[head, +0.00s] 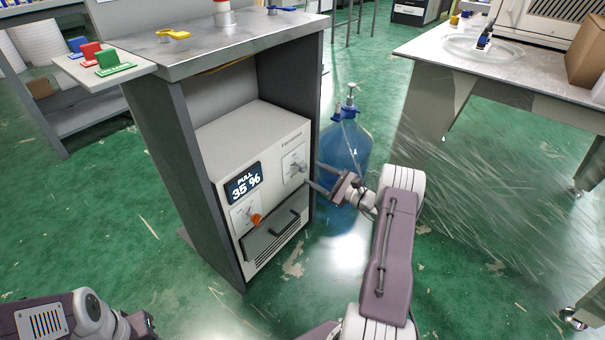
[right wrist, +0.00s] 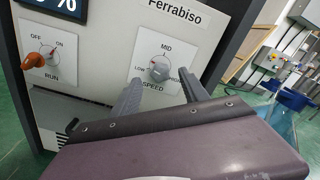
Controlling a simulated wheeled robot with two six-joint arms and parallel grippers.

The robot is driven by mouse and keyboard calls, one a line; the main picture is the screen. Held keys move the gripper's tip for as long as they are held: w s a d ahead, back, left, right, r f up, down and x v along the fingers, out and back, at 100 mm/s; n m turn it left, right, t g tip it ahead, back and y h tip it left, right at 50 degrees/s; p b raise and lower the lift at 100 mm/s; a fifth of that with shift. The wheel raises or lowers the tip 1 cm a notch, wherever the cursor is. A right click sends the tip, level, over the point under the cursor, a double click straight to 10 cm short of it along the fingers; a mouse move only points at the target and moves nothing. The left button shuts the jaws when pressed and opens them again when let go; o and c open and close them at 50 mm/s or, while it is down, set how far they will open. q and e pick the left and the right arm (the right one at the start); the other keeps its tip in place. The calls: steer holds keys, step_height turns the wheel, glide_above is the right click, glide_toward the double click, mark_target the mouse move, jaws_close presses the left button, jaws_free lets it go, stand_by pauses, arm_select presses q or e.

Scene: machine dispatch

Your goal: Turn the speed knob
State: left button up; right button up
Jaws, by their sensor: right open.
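The speed knob (right wrist: 158,71) is a small grey dial on a white plate marked LOW, MID and SPEED, on the front of a white machine (head: 250,135). In the head view the knob (head: 297,166) sits at the panel's upper right. My right gripper (head: 313,174) is open and empty in front of it. In the right wrist view its fingers (right wrist: 160,80) point at the plate, one on each side of the knob; contact is not visible. My left gripper (head: 140,324) is at the bottom left edge, far from the machine, and its jaws are unclear.
The machine stands inside a grey bench frame (head: 165,130). Its display (head: 243,183) reads PULL 35 %. An orange run switch (head: 256,218) and a dark drawer (head: 273,238) are lower on the front. A blue bottle (head: 345,150) stands on the floor close behind my right gripper.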

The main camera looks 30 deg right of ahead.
mark_target(305, 169)
steer(key=b+x, duration=0.1)
steer(key=x, duration=0.1)
steer(key=b+x, duration=0.1)
steer(key=x, duration=0.2)
steer(key=shift+f, duration=0.25)
steer(key=shift+w+a+r+b, duration=0.2)
steer(key=shift+w+r+b, duration=0.1)
steer(key=shift+w, duration=0.2)
jaws_close()
arm_select(q)
step_height(305, 169, down, 4)
steer(key=shift+r, duration=0.15)
steer(key=shift+r, duration=0.1)
